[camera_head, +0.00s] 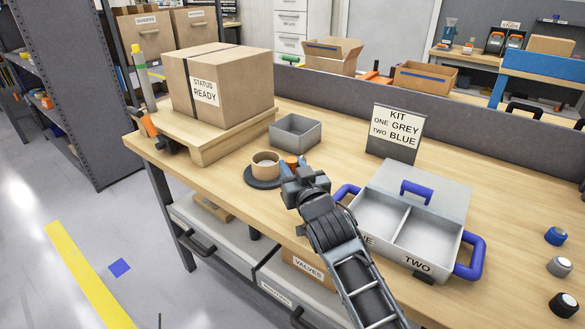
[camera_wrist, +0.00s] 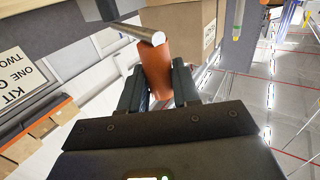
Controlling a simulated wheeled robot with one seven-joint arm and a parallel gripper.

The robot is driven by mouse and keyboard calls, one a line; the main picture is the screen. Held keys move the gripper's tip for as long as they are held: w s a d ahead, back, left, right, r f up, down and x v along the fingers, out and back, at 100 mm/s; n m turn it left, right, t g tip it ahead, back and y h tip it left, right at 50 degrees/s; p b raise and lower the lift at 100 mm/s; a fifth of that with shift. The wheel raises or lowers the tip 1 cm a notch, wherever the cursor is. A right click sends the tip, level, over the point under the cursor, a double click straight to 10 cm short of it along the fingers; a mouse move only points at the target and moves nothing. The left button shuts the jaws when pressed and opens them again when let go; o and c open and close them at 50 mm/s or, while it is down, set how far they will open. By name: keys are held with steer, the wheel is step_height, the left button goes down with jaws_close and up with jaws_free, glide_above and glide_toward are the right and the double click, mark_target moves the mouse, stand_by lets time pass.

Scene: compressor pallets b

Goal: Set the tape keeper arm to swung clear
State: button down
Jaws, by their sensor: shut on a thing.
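A roll of brown tape (camera_head: 266,158) sits on a dark round base (camera_head: 255,182) near the front edge of the workbench. The orange tape keeper arm (camera_head: 293,161) shows beside the roll, on its right, partly hidden by my gripper (camera_head: 292,168). In the wrist view, my gripper (camera_wrist: 159,88) is shut on the orange piece (camera_wrist: 157,68), one finger on each side. A metal rod (camera_wrist: 138,33) crosses at the far end of that piece. Whether the keeper arm lies over the roll or apart from it is hard to tell.
A grey open bin (camera_head: 296,132) stands behind the roll. A grey kit case (camera_head: 423,195) with blue handles lies close on the right. A carton (camera_head: 217,88) sits on a wooden pallet (camera_head: 205,156) at left. A kit sign (camera_head: 394,133) stands behind.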

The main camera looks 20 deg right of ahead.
steer(key=shift+d+r+h, duration=0.15)
steer(key=shift+d+h, duration=0.25)
steer(key=shift+d, duration=0.45)
steer(key=c, duration=0.9)
jaws_free()
steer(key=shift+w, duration=0.1)
steer(key=shift+a, duration=0.1)
steer(key=shift+a, duration=0.1)
steer(key=s+b, duration=0.1)
steer(key=s, duration=0.6)
steer(key=shift+s+a, duration=0.4)
